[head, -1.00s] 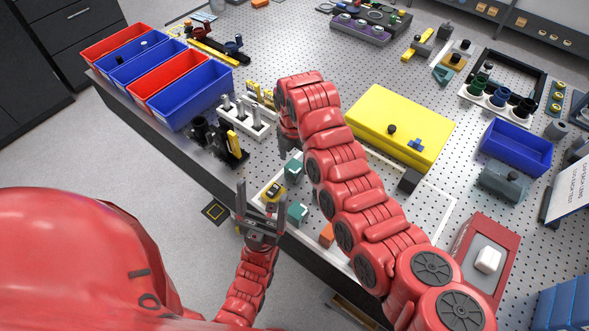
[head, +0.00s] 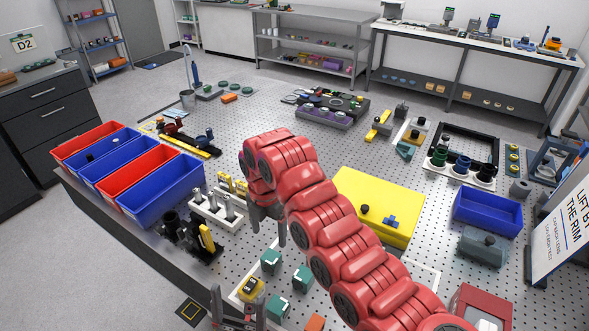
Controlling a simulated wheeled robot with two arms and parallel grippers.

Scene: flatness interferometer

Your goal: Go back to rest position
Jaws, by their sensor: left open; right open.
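My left gripper (head: 238,300) is at the bottom edge of the head view, by the table's front edge, with its two fingers apart. A small yellow block with a black top (head: 250,287) is just beyond its fingertips; I see no grip on it. My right gripper (head: 268,232) points down over the perforated table, between the white fixture and the yellow box, with its fingers apart and nothing visible between them. The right arm's red links cross the table from the lower right and hide part of it.
Teal blocks (head: 271,262) lie near the grippers. The white fixture with metal posts (head: 217,213) and a black stand (head: 188,235) are to the left. Red and blue bins (head: 160,192) line the left edge. The yellow box (head: 378,205) and a blue bin (head: 487,214) are to the right.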

